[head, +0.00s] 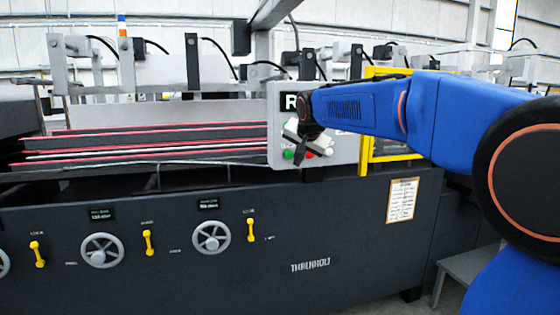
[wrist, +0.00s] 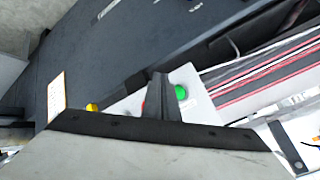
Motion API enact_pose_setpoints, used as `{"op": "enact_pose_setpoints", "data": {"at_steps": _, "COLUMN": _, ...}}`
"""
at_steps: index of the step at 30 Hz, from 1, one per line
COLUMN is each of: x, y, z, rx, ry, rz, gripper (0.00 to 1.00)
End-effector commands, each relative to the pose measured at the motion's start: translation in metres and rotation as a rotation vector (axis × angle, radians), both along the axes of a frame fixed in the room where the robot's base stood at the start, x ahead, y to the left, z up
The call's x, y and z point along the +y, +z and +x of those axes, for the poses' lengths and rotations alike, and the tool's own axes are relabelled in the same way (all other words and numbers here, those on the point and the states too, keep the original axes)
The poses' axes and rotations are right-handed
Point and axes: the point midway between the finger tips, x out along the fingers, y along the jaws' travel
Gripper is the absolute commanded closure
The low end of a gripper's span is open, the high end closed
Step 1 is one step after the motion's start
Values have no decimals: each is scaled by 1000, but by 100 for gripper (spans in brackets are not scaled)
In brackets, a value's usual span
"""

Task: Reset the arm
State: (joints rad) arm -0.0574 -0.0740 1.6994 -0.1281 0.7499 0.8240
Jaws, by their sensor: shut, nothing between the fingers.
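My blue arm reaches in from the right in the head view. My gripper (head: 305,142) is in front of the grey control panel (head: 345,153) on the machine, seen partly from behind. In the wrist view my gripper (wrist: 163,78) shows as a dark pair of fingers pressed together, with nothing between them. A green button (wrist: 181,92) lies just beside the fingertips there, and a red button is partly hidden behind them. The green button also shows in the head view (head: 289,155). I cannot tell whether the fingers touch the panel.
The dark machine front (head: 200,275) carries yellow lock levers (head: 148,243) and grey handwheels (head: 211,237). A yellow frame (head: 366,125) stands right of the panel. Red-edged belts (head: 150,147) run to its left. A grey step (head: 470,268) stands at lower right.

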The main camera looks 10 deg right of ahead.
Motion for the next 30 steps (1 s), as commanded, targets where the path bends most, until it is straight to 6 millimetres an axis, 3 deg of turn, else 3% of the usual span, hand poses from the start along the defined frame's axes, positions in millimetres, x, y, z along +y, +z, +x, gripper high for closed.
{"op": "enact_pose_setpoints", "data": {"at_steps": 5, "x": -4, "y": -9, "z": -37, "rx": 28, "ry": 36, "rz": -33, "gripper": 100}}
{"op": "enact_pose_setpoints", "data": {"at_steps": 11, "x": -10, "y": -39, "z": -119, "rx": 95, "ry": 128, "rz": -108, "gripper": 100}}
{"op": "enact_pose_setpoints", "data": {"at_steps": 20, "x": -16, "y": -102, "z": -245, "rx": 199, "ry": 286, "rz": -212, "gripper": 100}}
{"op": "enact_pose_setpoints", "data": {"at_steps": 30, "x": -18, "y": -192, "z": -378, "rx": 306, "ry": 482, "rz": -307, "gripper": 100}}
